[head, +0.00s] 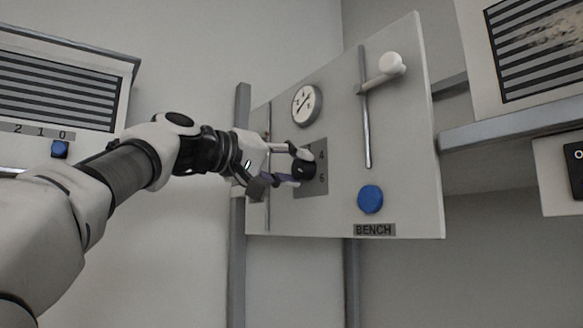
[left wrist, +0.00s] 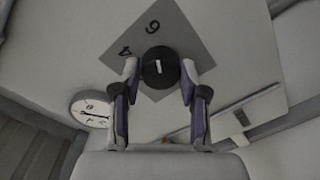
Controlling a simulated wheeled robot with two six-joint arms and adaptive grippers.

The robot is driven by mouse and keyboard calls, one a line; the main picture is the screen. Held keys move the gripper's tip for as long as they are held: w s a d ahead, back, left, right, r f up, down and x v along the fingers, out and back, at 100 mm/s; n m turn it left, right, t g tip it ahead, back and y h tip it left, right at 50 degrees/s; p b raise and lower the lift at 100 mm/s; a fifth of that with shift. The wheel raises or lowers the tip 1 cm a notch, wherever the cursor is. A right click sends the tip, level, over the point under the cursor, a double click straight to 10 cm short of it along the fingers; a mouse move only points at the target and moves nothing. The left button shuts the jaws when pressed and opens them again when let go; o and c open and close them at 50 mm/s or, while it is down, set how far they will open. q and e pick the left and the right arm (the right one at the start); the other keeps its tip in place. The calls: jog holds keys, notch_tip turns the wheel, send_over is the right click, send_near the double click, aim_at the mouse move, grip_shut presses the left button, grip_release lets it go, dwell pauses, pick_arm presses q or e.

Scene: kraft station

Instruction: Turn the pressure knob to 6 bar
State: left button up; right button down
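The black pressure knob (head: 304,169) sits on a grey plate (head: 318,188) marked 4 and 6 on the white panel. In the left wrist view the knob (left wrist: 160,72) has a short white line, roughly in line with the 6 above it; which end points is unclear. My left gripper (head: 296,168) is at the knob, one finger above and one below. In the left wrist view its fingers (left wrist: 160,76) flank the knob, with what look like narrow gaps. The round gauge (head: 307,104) has a dark slanted needle; its value is too small to read. My right gripper is out of view.
The panel (head: 411,205) also carries a white-knobbed lever (head: 391,64) on a vertical rod, a blue button (head: 370,199) and a BENCH label (head: 374,230). A louvred unit with a blue knob (head: 59,149) hangs at left. A grey rail (head: 515,128) runs at right.

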pick_arm(q)
jog(key=shift+o, duration=1.4)
jog(key=shift+r, duration=0.1)
jog(key=shift+w+d, duration=0.1)
jog(key=shift+d, duration=0.05)
jog(key=v, duration=1.1)
jog(key=shift+s+a, duration=0.3)
jog(key=shift+a, duration=0.1)
